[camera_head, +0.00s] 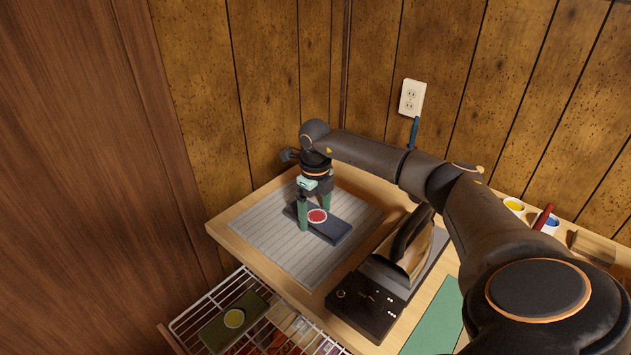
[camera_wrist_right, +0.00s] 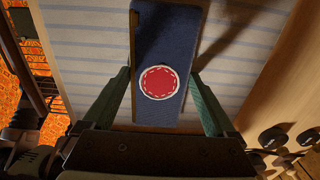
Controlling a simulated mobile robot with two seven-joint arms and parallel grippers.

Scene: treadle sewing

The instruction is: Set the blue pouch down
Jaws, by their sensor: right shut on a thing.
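The blue pouch (camera_head: 334,230) is a flat, dark blue rectangle with a round red patch edged in white. It lies flat at the striped grey mat (camera_head: 284,253) on the wooden table; I cannot tell whether it touches the mat or is just above it. My right gripper (camera_head: 314,207) points down with its green fingers on either side of the pouch, shut on it. In the right wrist view the pouch (camera_wrist_right: 160,45) is between the two fingers, with the striped mat (camera_wrist_right: 85,40) behind it. My left gripper is not in view.
A black unit with an iron (camera_head: 412,248) stands right of the mat. A green sheet (camera_head: 436,318) lies nearer. Cups of yellow (camera_head: 514,205) and blue stand at the back right. A wire basket (camera_head: 205,306) below the table's left edge holds an olive pouch (camera_head: 233,322). My right arm spans the table.

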